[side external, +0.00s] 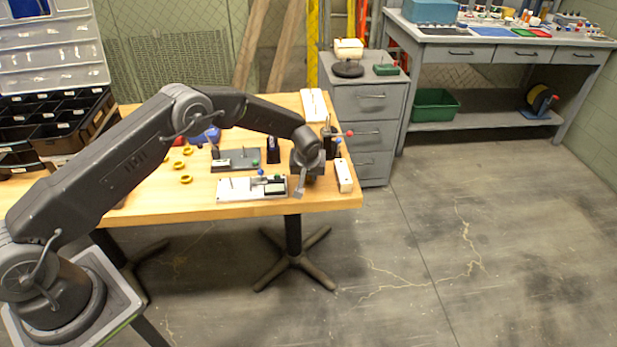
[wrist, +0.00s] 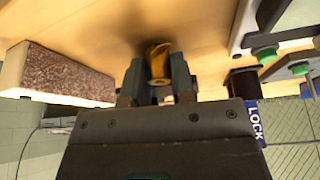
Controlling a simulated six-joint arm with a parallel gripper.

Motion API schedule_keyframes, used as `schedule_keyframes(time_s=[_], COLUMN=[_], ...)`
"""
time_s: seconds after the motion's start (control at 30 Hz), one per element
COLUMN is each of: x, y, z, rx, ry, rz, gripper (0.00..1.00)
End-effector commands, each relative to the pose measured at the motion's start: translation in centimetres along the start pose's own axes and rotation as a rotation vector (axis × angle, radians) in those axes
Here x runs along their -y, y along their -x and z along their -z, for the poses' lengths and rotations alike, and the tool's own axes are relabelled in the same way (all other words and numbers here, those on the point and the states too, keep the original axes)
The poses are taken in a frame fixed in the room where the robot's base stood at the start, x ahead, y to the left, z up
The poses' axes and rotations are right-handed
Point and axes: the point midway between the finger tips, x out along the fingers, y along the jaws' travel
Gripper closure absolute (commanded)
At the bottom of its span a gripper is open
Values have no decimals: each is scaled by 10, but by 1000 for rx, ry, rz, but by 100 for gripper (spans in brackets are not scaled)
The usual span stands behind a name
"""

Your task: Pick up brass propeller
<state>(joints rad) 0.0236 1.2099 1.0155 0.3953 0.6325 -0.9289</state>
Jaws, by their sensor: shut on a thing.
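The brass propeller (wrist: 158,58) shows in the wrist view as a small shiny gold piece between my two dark fingers. My gripper (wrist: 156,80) is shut on it, one finger at each side. The tabletop lies just beyond it; I cannot tell whether the piece touches the wood. In the side external view my gripper (side external: 300,187) is low over the front right part of the wooden table (side external: 190,208). The propeller cannot be made out in that view.
A white plate fixture (side external: 235,190) with green and blue knobs is just left of my gripper, with a grey fixture (side external: 240,157) behind it. A pale block (side external: 344,176) lies to the right near the table edge. Several yellow rings (side external: 186,180) lie left.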

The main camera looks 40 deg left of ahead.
Motion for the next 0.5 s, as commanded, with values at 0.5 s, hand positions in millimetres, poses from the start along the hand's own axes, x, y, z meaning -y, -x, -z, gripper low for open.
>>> schedule_keyframes(time_s=[0.5], x=[0], y=[3], z=[1], rx=[0], ry=[0], rz=[0], gripper=[100])
